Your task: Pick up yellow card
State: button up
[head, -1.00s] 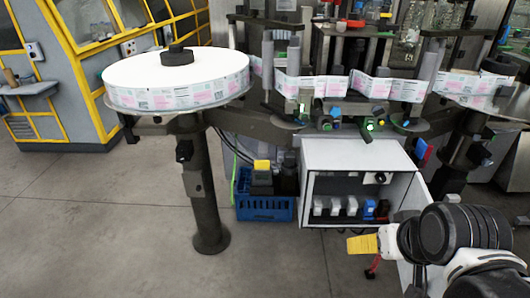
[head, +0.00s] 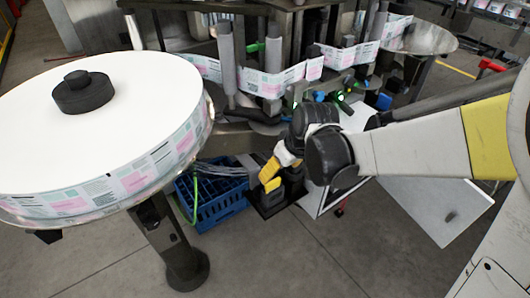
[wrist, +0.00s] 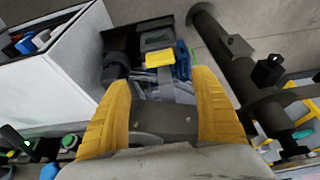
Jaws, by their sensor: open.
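The yellow card (wrist: 159,58) lies on top of a dark grey box-like holder (wrist: 157,40). It shows in the wrist view just beyond and between the two yellow fingertips. My gripper (wrist: 163,78) is open, with the fingers spread on either side and nothing between them. In the head view, the yellow of my gripper (head: 269,171) is above the dark holder, close to the yellow card (head: 273,184). The card is partly hard to separate from the finger there. I cannot tell the exact gap.
A blue crate (head: 212,210) stands left of the holder. A large white label reel (head: 130,85) on a post is at left. The white cabinet (wrist: 50,85) with its open door (head: 430,208) is close to my arm. Floor is clear in front.

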aim_at(273, 182)
jog(key=x, duration=0.1)
jog(key=b+x, duration=0.1)
jog(key=x, duration=0.1)
jog(key=shift+d, duration=0.2)
jog(key=b+x, duration=0.1)
jog(key=x, duration=0.1)
jog(key=b+x, duration=0.1)
jog(key=x, duration=0.1)
jog(key=b+x, duration=0.1)
jog(key=x, duration=0.1)
jog(key=shift+s+a+f, duration=0.1)
jog(key=shift+s+a, duration=0.05)
jog(key=shift+s, duration=0.2)
jog(key=c, duration=1.2)
